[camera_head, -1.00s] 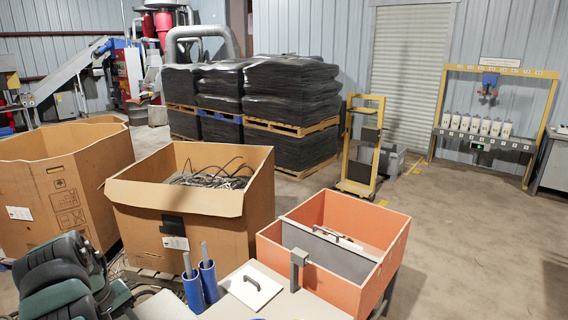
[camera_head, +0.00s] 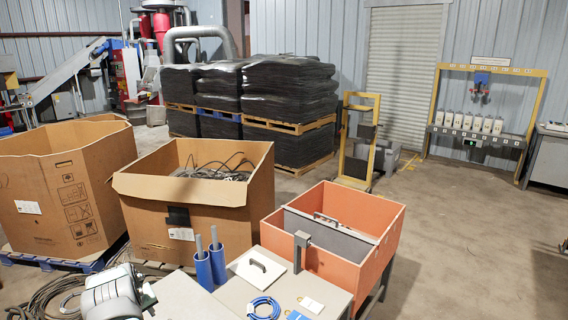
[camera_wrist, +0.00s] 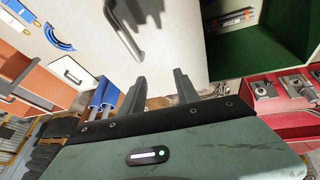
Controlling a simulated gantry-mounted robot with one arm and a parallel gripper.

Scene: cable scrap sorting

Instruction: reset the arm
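My gripper (camera_wrist: 159,80) shows in the wrist view with its two dark fingers apart and nothing between them. The fingers hang over the edge of a pale surface (camera_wrist: 170,50) and a cluttered gap. I cannot tell their height above it. In the head view, a grey and white part of my arm (camera_head: 112,294) shows at the bottom left; the fingers are not clear there.
An orange divided box (camera_head: 332,262) stands beside the table (camera_head: 228,284). Two blue tubes (camera_head: 211,266), a handled white plate (camera_head: 258,267) and a blue cable coil (camera_head: 263,309) are nearby. A cardboard box (camera_head: 150,222) holds cable scrap. Open floor (camera_head: 455,240) lies right.

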